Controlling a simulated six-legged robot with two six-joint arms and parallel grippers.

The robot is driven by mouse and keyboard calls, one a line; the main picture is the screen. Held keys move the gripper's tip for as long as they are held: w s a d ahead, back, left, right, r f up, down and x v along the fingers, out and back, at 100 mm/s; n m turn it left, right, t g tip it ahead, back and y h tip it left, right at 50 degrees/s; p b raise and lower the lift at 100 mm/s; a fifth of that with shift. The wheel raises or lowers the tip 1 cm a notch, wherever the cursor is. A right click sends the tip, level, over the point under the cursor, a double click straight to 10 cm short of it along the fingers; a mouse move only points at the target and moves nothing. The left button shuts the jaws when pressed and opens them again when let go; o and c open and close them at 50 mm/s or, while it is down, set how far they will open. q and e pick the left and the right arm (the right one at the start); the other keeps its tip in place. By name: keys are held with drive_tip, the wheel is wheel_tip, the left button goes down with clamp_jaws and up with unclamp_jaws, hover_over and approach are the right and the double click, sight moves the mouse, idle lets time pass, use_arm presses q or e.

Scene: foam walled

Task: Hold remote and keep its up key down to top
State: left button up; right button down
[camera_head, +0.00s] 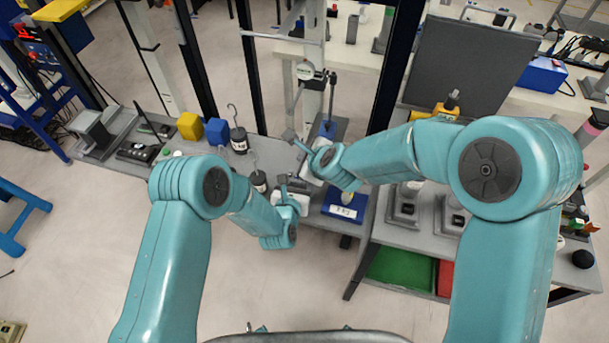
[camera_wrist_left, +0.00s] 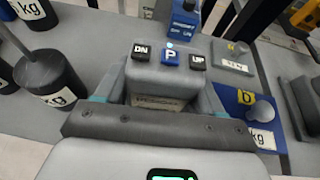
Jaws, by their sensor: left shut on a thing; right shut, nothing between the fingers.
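The grey remote (camera_wrist_left: 158,76) fills the middle of the left wrist view. Its DN (camera_wrist_left: 140,51), P (camera_wrist_left: 169,55) and UP (camera_wrist_left: 198,61) keys face up, and nothing covers the UP key in that view. My right gripper (camera_head: 298,146) is shut and empty, above and slightly right of the left one in the head view. I cannot make out the right fingertips in the left wrist view.
Hooked black weights (camera_head: 238,140) stand left of my grippers. Yellow (camera_head: 190,126) and blue (camera_head: 217,131) blocks are farther left. A blue labelled holder (camera_head: 345,206) sits right of the left gripper. A pale upright column (camera_head: 312,95) rises behind the grippers, beside dark posts.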

use_arm(q)
drive_tip(key=o, duration=1.2)
drive_tip(key=shift+s, duration=0.1)
